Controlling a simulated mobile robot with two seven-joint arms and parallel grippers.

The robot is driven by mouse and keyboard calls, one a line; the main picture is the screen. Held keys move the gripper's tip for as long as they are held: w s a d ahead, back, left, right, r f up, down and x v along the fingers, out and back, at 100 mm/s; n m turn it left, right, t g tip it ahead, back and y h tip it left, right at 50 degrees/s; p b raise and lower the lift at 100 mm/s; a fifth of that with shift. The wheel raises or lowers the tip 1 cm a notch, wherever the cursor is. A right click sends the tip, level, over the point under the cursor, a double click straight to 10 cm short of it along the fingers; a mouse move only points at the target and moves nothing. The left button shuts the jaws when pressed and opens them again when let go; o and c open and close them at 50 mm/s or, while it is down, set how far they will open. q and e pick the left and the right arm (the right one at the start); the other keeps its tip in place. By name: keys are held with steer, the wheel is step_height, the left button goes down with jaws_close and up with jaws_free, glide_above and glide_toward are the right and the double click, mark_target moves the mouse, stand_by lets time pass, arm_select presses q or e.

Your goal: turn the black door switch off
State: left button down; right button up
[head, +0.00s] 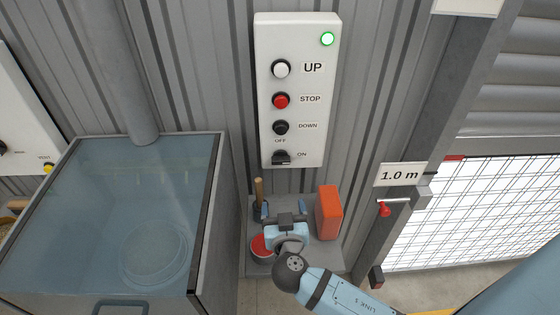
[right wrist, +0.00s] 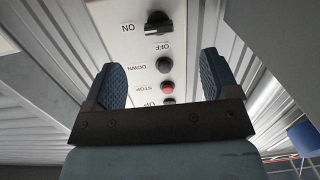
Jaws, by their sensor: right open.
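The black door switch (head: 281,157) is a rotary knob at the bottom of the white control panel (head: 310,145), with OFF printed above it and ON to its right. In the right wrist view, where the panel appears upside down, the switch (right wrist: 157,22) has its bar lying sideways, seemingly toward ON. My right gripper (head: 284,210) is below the panel, open and empty, apart from the switch. In the right wrist view the gripper (right wrist: 161,75) has its two blue fingers spread, with the switch beyond them. My left gripper is not in view.
Above the switch are the black DOWN (head: 281,127), red STOP (head: 281,100) and white UP (head: 281,69) buttons and a lit green lamp (head: 327,39). An orange box (head: 328,212) and red tin (head: 262,247) stand below. A glass-topped bin (head: 110,210) is left.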

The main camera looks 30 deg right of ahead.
mark_target(281, 163)
steer(key=shift+m+t+h, duration=0.3)
steer(key=shift+m+h, duration=0.1)
steer(key=shift+m, duration=0.1)
steer(key=p+x, duration=0.1)
steer(key=x, duration=0.3)
steer(key=r+p+x, duration=0.1)
steer(key=p+x, duration=0.1)
steer(key=x, duration=0.3)
steer(key=r+p+x, duration=0.1)
steer(key=p+x, duration=0.1)
steer(key=x, duration=0.2)
steer(key=shift+w+d+r, duration=0.1)
steer(key=shift+d, duration=0.05)
steer(key=shift+w+d, duration=0.2)
steer(key=shift+w, duration=0.25)
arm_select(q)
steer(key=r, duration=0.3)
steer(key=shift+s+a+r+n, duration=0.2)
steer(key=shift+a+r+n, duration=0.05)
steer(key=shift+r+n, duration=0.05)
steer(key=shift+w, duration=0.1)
arm_select(e)
steer(key=c, duration=0.9)
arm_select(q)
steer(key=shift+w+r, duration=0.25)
